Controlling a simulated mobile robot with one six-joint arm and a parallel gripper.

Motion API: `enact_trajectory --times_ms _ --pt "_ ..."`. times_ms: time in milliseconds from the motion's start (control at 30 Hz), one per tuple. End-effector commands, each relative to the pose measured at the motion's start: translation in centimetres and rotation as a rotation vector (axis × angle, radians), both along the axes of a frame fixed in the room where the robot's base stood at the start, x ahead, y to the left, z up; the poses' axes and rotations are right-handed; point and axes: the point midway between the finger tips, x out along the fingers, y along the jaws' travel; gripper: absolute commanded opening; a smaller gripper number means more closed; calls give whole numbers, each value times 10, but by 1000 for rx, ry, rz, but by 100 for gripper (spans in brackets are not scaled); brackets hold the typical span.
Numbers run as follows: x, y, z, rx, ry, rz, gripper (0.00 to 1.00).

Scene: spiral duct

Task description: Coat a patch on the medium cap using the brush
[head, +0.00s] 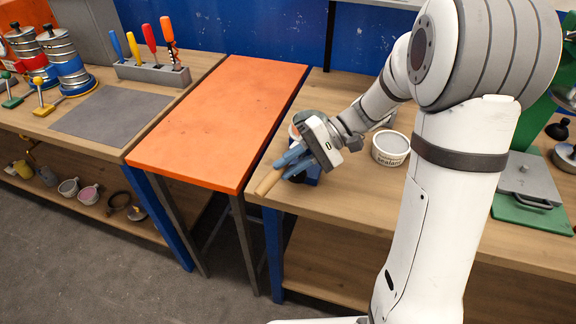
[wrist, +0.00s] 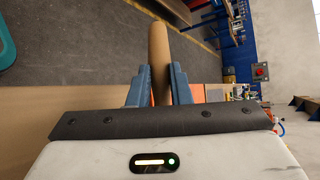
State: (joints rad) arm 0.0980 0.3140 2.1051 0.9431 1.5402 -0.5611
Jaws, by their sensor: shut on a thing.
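My gripper (head: 290,162) is over the left front corner of the right wooden bench. Its blue fingers are shut on a light wooden handle (head: 267,183), which I take to be the brush's. In the wrist view the handle (wrist: 158,50) stands between the two fingers (wrist: 156,85) and points away from the palm. The bristle end is hidden. A white tub labelled sealant (head: 390,149) stands to the right of my gripper, with a grey surface in its top. I cannot tell which thing is the medium cap.
An orange-topped table (head: 225,115) stands left of my gripper. The left bench holds a grey mat (head: 110,115), a screwdriver rack (head: 152,73) and banded cylinders (head: 62,60). A grey plate with a handle (head: 528,180) lies on green at right. My arm hides part of the right bench.

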Motion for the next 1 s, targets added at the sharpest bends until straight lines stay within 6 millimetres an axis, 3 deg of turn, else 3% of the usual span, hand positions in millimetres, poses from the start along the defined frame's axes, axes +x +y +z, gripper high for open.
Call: enact_trajectory --times_ms 1000 --pt "11 -4 0 1 0 0 0"
